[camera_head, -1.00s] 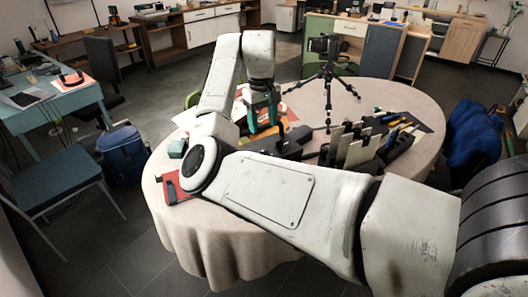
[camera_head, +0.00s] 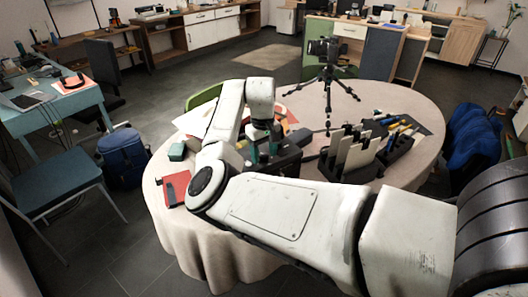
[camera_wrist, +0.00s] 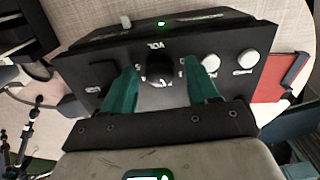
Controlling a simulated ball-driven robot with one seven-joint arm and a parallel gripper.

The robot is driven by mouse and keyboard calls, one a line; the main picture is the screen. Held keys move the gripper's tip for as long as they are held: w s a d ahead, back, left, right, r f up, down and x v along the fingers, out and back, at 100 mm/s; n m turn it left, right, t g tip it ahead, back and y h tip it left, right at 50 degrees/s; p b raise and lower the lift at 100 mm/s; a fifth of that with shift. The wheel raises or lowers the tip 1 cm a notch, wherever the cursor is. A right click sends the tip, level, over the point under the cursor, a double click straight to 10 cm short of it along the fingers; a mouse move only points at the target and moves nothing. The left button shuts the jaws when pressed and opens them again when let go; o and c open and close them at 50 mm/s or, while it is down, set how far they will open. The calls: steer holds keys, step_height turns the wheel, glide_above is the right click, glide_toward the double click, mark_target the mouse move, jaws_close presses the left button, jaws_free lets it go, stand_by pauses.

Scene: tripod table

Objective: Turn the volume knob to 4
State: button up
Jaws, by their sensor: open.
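The black device with the volume knob (camera_wrist: 159,68) shows in the wrist view. The knob is dark and round, under the upside-down label "VOL".
A black organiser (camera_head: 385,150) with upright white pieces stands right of the device. A camera on a tripod (camera_head: 327,85) stands on the table behind. The table's right front is fairly clear.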

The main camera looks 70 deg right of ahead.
steer(key=c, duration=1)
steer(key=shift+c, duration=0.2)
steer(key=shift+r+m, duration=0.1)
steer(key=shift+m, duration=0.3)
steer(key=m+p, duration=0.2)
steer(key=shift+m, duration=0.3)
steer(key=m+p, duration=0.2)
steer(key=m, duration=0.2)
steer(key=shift+m, duration=0.3)
steer(key=m, duration=0.3)
steer(key=shift+m+p, duration=0.3)
steer(key=shift+p, duration=0.05)
steer(key=m, duration=0.4)
steer(key=shift+d+y, duration=0.1)
steer(key=shift+y, duration=0.2)
